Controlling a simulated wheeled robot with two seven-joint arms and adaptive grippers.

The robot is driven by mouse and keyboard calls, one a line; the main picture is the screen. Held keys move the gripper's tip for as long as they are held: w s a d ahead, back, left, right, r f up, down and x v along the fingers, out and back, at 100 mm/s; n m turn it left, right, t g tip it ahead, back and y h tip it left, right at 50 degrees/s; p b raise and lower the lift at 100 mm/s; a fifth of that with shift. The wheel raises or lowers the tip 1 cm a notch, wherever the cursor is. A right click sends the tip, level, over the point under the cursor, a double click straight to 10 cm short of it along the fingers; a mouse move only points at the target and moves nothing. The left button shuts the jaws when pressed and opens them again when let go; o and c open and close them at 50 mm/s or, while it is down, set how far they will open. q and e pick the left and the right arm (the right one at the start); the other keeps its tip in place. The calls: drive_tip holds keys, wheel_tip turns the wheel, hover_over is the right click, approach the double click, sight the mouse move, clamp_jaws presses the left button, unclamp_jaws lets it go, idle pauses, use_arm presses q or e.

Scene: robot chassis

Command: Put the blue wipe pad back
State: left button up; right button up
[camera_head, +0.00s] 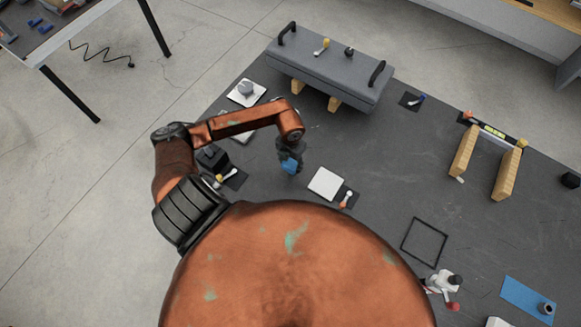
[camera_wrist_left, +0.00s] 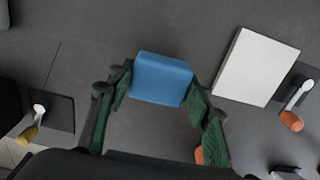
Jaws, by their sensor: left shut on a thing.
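The blue wipe pad (camera_head: 290,166) is a small blue block held by my left gripper (camera_head: 289,160), above the dark mat left of the centre. In the left wrist view the blue wipe pad (camera_wrist_left: 161,79) sits between the green-padded fingers of my left gripper (camera_wrist_left: 158,98), which is shut on it. A white square pad (camera_head: 326,183) lies on the mat to the right of the gripper; it also shows in the left wrist view (camera_wrist_left: 256,66). My right gripper is not in view.
A grey chassis block (camera_head: 330,75) with black handles stands on wooden supports at the back. An orange-tipped tool (camera_head: 346,199) lies by the white pad. A black square frame (camera_head: 424,242) and a blue mat (camera_head: 527,299) lie to the right.

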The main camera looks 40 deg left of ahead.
sight(291, 168)
use_arm(q)
wheel_tip(291, 168, down, 4)
drive_tip(key=shift+r, duration=0.15)
drive_tip(key=shift+f, duration=0.2)
drive_tip(key=o, duration=1.1)
drive_tip(key=shift+r, duration=0.15)
